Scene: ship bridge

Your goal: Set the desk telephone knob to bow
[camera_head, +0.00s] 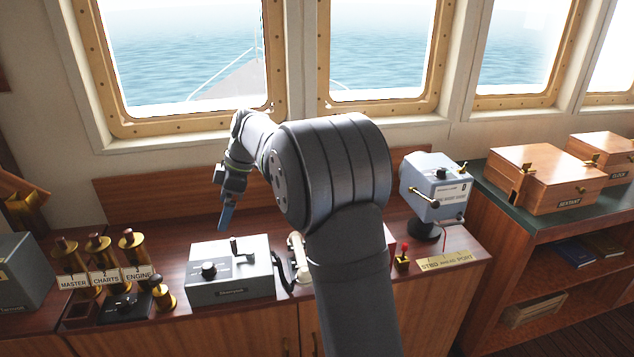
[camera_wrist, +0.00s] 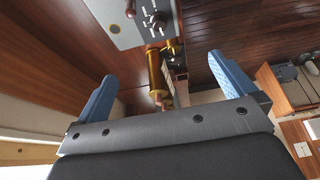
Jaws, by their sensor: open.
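The desk telephone (camera_head: 230,278) is a grey box on the wooden desk, left of my arm in the head view. Its round black knob (camera_head: 208,270) is on the left of the sloped top, and a crank (camera_head: 235,248) is at the back right. The knob's markings are too small to read. My gripper (camera_head: 225,218) hangs above the desk behind the telephone, apart from it. In the wrist view its two blue fingers (camera_wrist: 162,82) are wide apart with nothing held. A grey panel with a knob (camera_wrist: 158,18) shows there; I cannot tell which device it is.
Brass voice pipes (camera_head: 100,250) labelled MASTER, CHARTS and ENGINE stand left of the telephone. A pale handset (camera_head: 296,245) is partly hidden behind my arm. A blue-grey device (camera_head: 435,188) and a red-topped lever (camera_head: 404,255) stand to the right. Windows rise behind the desk.

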